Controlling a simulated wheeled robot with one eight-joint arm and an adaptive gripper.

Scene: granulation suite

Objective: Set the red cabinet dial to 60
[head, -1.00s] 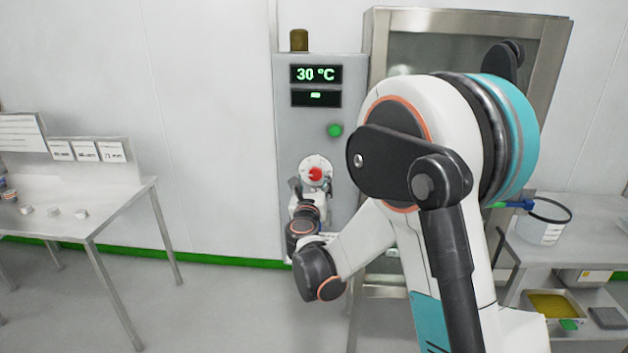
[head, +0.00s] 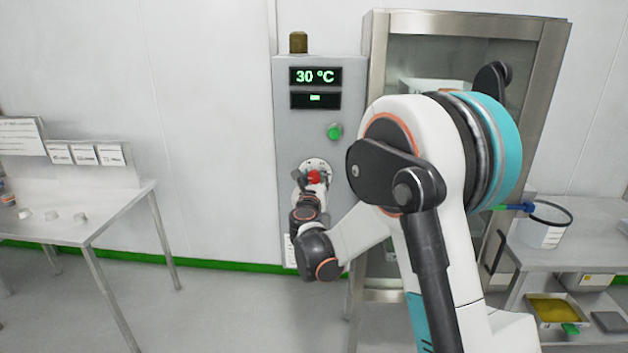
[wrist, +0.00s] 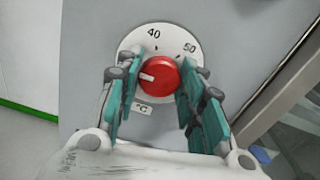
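The red dial (wrist: 160,76) sits on a round white scale plate (wrist: 130,42) on the grey cabinet panel. In the wrist view its white pointer mark is toward the left, and the numbers 40 and 50 show above it; other numbers are hidden. The dial also shows in the head view (head: 313,177), partly covered by my gripper. My gripper (wrist: 167,66) is open, with its two teal fingers on the left and right of the dial. I cannot tell if either finger touches it. The cabinet display (head: 315,76) reads 30 °C.
A green button (head: 334,132) is above the dial. A glass-doored steel cabinet (head: 543,75) stands right of the panel. A table (head: 105,203) with small white items is at left. A shelf unit (head: 590,212) with a clear container is at right.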

